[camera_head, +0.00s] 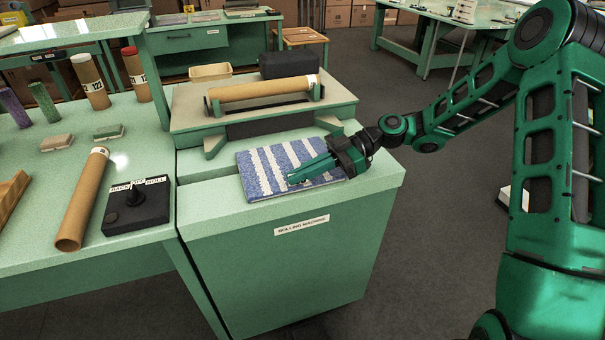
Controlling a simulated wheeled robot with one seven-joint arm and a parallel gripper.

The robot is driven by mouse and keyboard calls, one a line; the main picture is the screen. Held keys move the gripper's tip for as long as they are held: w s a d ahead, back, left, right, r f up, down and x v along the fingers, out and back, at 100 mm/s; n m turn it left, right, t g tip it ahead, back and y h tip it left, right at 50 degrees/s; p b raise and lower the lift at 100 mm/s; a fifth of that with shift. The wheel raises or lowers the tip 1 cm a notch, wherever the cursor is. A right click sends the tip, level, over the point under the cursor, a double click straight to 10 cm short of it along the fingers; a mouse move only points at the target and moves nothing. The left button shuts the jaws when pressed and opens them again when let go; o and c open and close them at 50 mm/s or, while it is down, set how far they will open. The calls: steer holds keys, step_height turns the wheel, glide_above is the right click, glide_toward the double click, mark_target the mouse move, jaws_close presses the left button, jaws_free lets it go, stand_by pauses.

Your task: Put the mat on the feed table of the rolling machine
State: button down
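A blue and white striped mat (262,178) lies flat on the bare green top of the rolling machine (372,178), in front of the machine's roller frame. The label "ROLLING MACHINE" is on the front panel. A brown tube (262,88) lies across the frame above the mat. My gripper (291,181) reaches in from the right, with its green fingers low over the right half of the mat. The fingers overlap in this view, so their gap and any contact with the mat cannot be made out.
A black control box (137,205) with a knob and a loose brown tube (82,200) lie on the left table. Standing tubes (90,82) and small brushes are behind them. A black block (289,64) and a tan tray (210,72) stand behind the roller.

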steer(key=c, duration=2)
jaws_free()
steer(key=shift+d, duration=0.1)
steer(key=v, duration=1.2)
